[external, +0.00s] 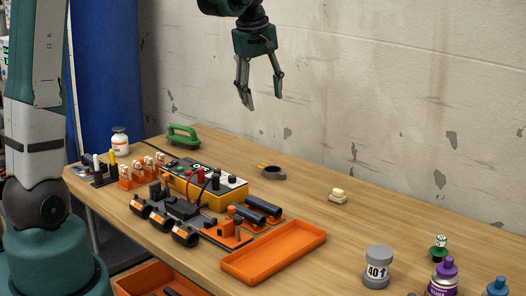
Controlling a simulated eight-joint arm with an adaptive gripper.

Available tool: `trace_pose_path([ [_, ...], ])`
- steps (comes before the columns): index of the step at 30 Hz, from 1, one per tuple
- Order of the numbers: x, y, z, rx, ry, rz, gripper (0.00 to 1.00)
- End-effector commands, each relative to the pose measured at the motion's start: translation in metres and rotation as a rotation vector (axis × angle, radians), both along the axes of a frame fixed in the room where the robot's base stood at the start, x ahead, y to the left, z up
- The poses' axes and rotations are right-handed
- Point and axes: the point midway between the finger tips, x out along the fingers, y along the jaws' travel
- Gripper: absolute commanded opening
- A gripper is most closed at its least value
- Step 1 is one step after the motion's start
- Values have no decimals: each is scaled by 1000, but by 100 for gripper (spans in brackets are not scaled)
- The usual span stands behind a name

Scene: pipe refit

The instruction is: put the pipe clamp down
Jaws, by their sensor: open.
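My gripper (262,104) hangs in the air over the back of the table, its fingers apart and nothing between them. A small dark ring with a yellow tab (272,173), which looks like the pipe clamp, lies on the wooden table well below my gripper. It is apart from the other things. Its finer detail is too small to tell.
The wooden table (345,238) has free room around the ring. An orange tray (275,252) lies at the front, and a yellow-sided device (205,185) with black and orange fittings stands left. A cream block (338,196) and a grey cap marked 40 (377,267) are right.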

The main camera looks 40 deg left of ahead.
Motion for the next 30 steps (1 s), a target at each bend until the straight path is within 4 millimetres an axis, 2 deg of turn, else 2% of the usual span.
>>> trace_pose_path([
  [6,-38,-17,22,32,-41,-126,52],
  [15,-90,-36,44,84,-95,-299,52],
  [30,-177,-65,60,188,-185,-582,52],
])
